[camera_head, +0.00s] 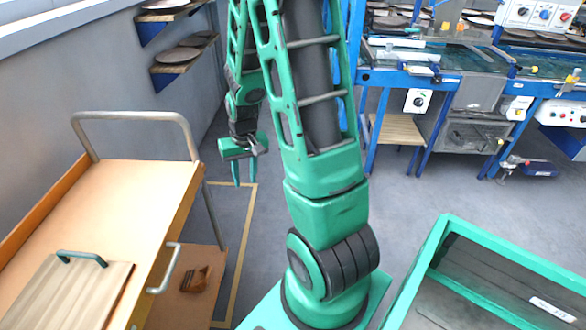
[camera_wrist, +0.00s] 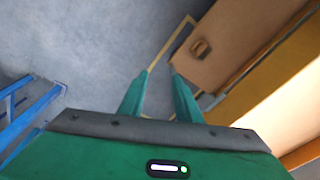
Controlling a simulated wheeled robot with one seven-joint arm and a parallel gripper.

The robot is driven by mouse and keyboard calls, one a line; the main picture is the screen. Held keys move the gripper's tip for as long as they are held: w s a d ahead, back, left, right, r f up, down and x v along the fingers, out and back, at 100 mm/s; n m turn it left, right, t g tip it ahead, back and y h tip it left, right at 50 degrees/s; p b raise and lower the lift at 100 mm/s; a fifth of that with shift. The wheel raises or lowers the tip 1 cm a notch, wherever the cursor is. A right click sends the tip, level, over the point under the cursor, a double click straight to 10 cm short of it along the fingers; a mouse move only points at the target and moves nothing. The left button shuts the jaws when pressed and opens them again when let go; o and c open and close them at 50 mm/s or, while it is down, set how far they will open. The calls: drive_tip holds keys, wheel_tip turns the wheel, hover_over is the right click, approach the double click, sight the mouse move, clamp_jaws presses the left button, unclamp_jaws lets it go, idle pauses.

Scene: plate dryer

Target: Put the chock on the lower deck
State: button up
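The chock (camera_head: 195,278) is a small brown wooden block with a dark gap in it. It lies on the lower deck (camera_head: 190,312) of the cart at the left, and appears small on that deck (camera_wrist: 232,42) in the wrist view (camera_wrist: 201,48). My gripper (camera_head: 245,182) is beyond the cart's right side, above the floor, with its fingers pointing down. In the wrist view its two green fingers (camera_wrist: 159,74) are apart with nothing between them. The chock is clear of the fingers.
The cart's upper deck (camera_head: 130,205) overhangs the lower one and bears a ribbed board (camera_head: 75,296) with a green handle. A push bar (camera_head: 135,116) rises at its far end. Blue-framed workbenches (camera_head: 450,80) stand at the back right. Floor around my gripper is clear.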

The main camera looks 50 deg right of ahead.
drive_tip(key=s+a+r, duration=0.1)
drive_tip(key=s+r, duration=0.7)
drive_tip(key=s, duration=0.3)
drive_tip(key=s+a+r+m+g, duration=0.1)
drive_tip(key=s+a+r, duration=0.1)
drive_tip(key=s+r, duration=0.7)
drive_tip(key=shift+s+a+r, duration=0.2)
drive_tip(key=shift+s+r, duration=0.1)
drive_tip(key=shift+s, duration=0.9)
